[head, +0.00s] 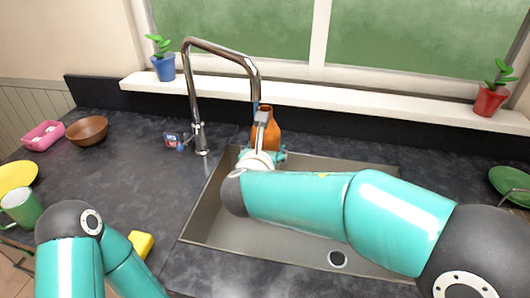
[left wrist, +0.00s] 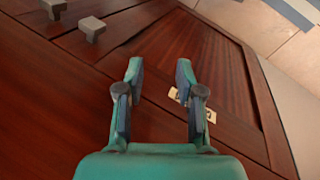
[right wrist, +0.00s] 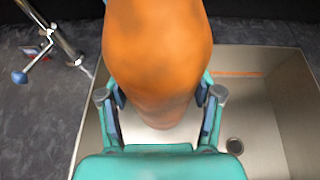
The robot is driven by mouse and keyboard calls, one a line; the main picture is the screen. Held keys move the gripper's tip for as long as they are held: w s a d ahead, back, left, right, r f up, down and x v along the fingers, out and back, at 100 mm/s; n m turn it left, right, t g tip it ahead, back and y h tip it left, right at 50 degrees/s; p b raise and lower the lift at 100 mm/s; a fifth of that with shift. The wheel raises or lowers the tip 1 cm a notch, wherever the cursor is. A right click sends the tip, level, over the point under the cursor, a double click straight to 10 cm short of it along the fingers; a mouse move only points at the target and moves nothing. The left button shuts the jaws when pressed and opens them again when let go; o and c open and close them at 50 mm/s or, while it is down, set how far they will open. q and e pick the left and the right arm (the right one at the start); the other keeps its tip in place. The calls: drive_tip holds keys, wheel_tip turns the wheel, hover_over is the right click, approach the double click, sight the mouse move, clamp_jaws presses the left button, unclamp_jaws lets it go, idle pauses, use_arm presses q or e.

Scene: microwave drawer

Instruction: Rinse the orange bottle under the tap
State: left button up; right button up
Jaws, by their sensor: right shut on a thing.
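The orange bottle (head: 272,128) is upright over the back left part of the sink (head: 275,235), close to the spout of the chrome tap (head: 193,90). My right gripper (head: 262,156) is shut on the bottle and partly hides its lower part in the head view. In the right wrist view the bottle (right wrist: 157,50) fills the space between the fingers (right wrist: 160,98). A thin bluish streak shows under the spout beside the bottle's neck; I cannot tell whether it enters the mouth. My left gripper (left wrist: 160,68) is open and empty in front of a wooden cabinet (left wrist: 215,65).
A yellow sponge (head: 141,244) lies left of the sink. A green mug (head: 22,208), yellow plate (head: 16,177), brown bowl (head: 87,131) and pink container (head: 43,135) stand at the left. A green plate (head: 512,184) is at the right. Potted plants stand on the sill.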

drive_tip(key=shift+w+d, duration=0.15)
drive_tip(key=shift+d, duration=0.15)
drive_tip(key=shift+a, duration=0.15)
drive_tip(key=shift+s+a, duration=0.35)
drive_tip(key=shift+a, duration=0.05)
drive_tip(key=shift+w+d, duration=0.1)
drive_tip(key=shift+w+d, duration=0.25)
drive_tip(key=shift+d, duration=0.2)
drive_tip(key=shift+s+b, duration=0.15)
drive_tip(key=shift+b, duration=0.15)
